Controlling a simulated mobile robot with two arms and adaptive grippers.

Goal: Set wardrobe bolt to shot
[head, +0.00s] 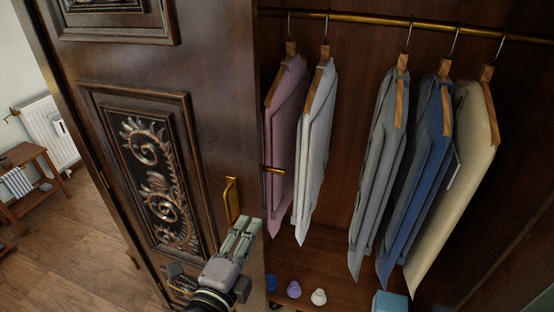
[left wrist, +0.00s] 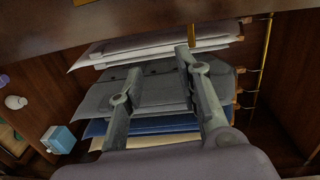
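The wardrobe door (head: 215,90) is dark wood and stands open at the left in the head view. A thin brass bolt (head: 274,170) sticks out to the right from the door's edge. In the left wrist view, a short brass piece that looks like the bolt (left wrist: 192,72) shows beside one fingertip; I cannot tell whether they touch. A brass handle (head: 231,199) is on the door face. My left gripper (head: 247,224) is below the bolt and near the handle's lower end. In the left wrist view its fingers (left wrist: 158,63) are apart with nothing visibly held. My right gripper is not in view.
Several garments hang from a brass rail (head: 360,19) inside the wardrobe. Small items (head: 294,289) and a blue box (head: 390,302) are on the wardrobe floor. A wooden side table (head: 30,180) and a white radiator (head: 50,130) stand at the far left.

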